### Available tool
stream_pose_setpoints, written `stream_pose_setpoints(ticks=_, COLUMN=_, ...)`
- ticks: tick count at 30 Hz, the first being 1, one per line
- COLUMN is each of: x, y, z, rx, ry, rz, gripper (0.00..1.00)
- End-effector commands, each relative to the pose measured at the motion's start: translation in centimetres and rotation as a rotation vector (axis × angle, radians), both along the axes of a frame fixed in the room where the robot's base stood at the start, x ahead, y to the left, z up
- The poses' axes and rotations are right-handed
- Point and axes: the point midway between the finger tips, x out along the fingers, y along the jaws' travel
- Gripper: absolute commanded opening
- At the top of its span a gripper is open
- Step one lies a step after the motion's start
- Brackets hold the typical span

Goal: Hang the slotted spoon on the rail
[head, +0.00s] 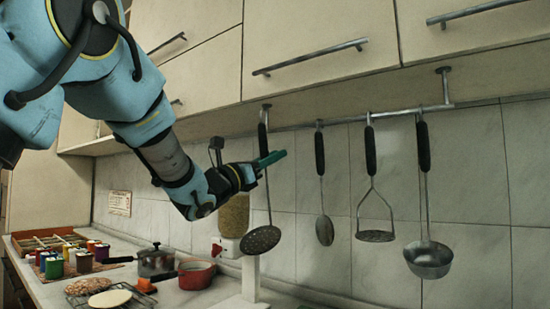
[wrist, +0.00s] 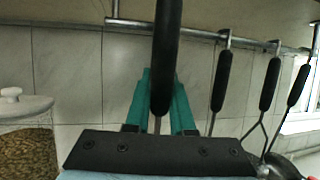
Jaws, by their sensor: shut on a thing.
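The slotted spoon has a black handle and a dark perforated bowl (head: 261,240). It hangs upright, bowl down, in my gripper (head: 270,160). In the wrist view its black handle (wrist: 166,50) rises between the teal fingers (wrist: 160,105), which are shut around its lower part. The metal rail (head: 345,119) runs under the wall cabinets and also shows in the wrist view (wrist: 200,33). The handle's top is near the rail's left end in the head view. In the wrist view the handle crosses in front of the rail and its top is cut off, so I cannot tell whether it touches.
A plain spoon (head: 324,229), a masher (head: 376,235) and a ladle (head: 429,258) hang along the rail to the right. A grain jar (wrist: 27,145) stands at left in the wrist view. Pots (head: 156,262), a red pan (head: 196,273) and several coloured jars stand on the counter.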

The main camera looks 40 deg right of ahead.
Motion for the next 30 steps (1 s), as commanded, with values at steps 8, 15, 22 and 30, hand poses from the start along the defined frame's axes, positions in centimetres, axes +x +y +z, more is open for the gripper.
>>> stream_pose_setpoints(ticks=8, x=0.0, y=0.1, z=-0.2, rx=-0.002, ry=-0.001, rz=-0.001, gripper=0.0)
stream_pose_setpoints(ticks=15, x=0.1, y=-0.4, z=-0.2, rx=0.0, ry=-0.003, rz=0.001, gripper=0.0)
stream_pose_setpoints(ticks=22, x=0.5, y=-1.7, z=-0.2, rx=0.0, ry=-0.001, rz=0.001, gripper=0.0)
stream_pose_setpoints(ticks=30, x=0.9, y=-3.2, z=-0.1, rx=0.0, ry=-0.001, rz=0.002, gripper=0.0)
